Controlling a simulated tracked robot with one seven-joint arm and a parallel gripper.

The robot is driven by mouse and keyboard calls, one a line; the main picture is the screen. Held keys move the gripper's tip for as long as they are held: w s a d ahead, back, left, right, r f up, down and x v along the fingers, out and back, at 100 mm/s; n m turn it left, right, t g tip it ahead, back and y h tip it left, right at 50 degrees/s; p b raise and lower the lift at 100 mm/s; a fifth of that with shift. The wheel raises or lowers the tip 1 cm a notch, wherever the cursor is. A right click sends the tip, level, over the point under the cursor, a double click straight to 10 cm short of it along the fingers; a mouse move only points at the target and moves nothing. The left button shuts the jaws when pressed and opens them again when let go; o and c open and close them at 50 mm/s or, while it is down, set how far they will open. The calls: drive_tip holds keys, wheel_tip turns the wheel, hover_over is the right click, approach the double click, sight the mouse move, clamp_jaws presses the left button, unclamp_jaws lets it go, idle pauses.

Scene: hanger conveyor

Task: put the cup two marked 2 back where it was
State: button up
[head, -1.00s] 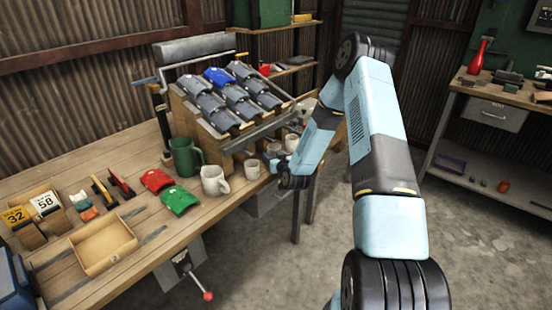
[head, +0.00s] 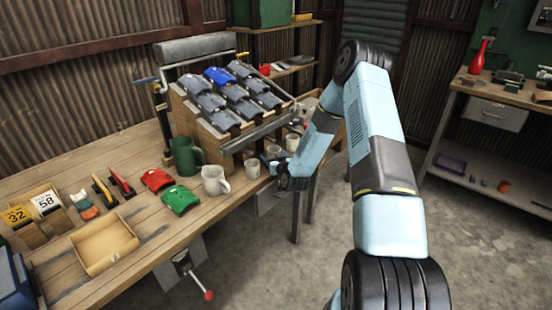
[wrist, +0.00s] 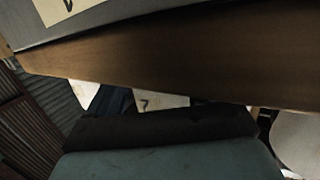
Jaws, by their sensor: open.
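Small pale cups stand in a row along the front of the sloped rack: one cup (head: 252,168) in the open, others (head: 291,142) beyond it near my gripper. No number can be read on them in the head view, so I cannot tell which is cup two. My gripper (head: 273,155) is at bench height among these cups, partly hidden by my own wrist. In the wrist view a pale surface (wrist: 160,102) with a dark, partly covered mark shows beyond the dark gripper body. I cannot tell whether it is the cup. I see nothing clearly held.
The sloped rack (head: 222,143) of grey pieces and one blue piece stands close by; a wooden edge (wrist: 190,55) crosses the wrist view. A green mug (head: 186,157) and white mug (head: 215,180) stand left. An open wooden tray (head: 104,245) sits farther left.

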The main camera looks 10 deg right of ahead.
drive_tip(key=shift+r, duration=0.1)
drive_tip(key=v, duration=1.2)
drive_tip(key=s+r+n+g+h, duration=0.1)
drive_tip(key=s+r+g, duration=0.2)
drive_tip(key=r, duration=0.9)
drive_tip(key=s+r+g+h, duration=0.1)
drive_tip(key=s+r+g, duration=0.25)
drive_tip(key=r, duration=0.85)
drive_tip(key=s+r+g, duration=0.1)
drive_tip(key=s+r, duration=0.3)
drive_tip(key=s, duration=0.6)
drive_tip(key=s+r+m+g, duration=0.1)
drive_tip(key=s+r, duration=0.4)
drive_tip(key=s, duration=0.5)
drive_tip(key=s+r+m+g, duration=0.1)
drive_tip(key=s+r, duration=0.4)
drive_tip(key=s, duration=0.5)
drive_tip(key=shift+s+a+g, duration=0.15)
drive_tip(key=shift+s+g, duration=0.15)
drive_tip(key=shift+g, duration=0.15)
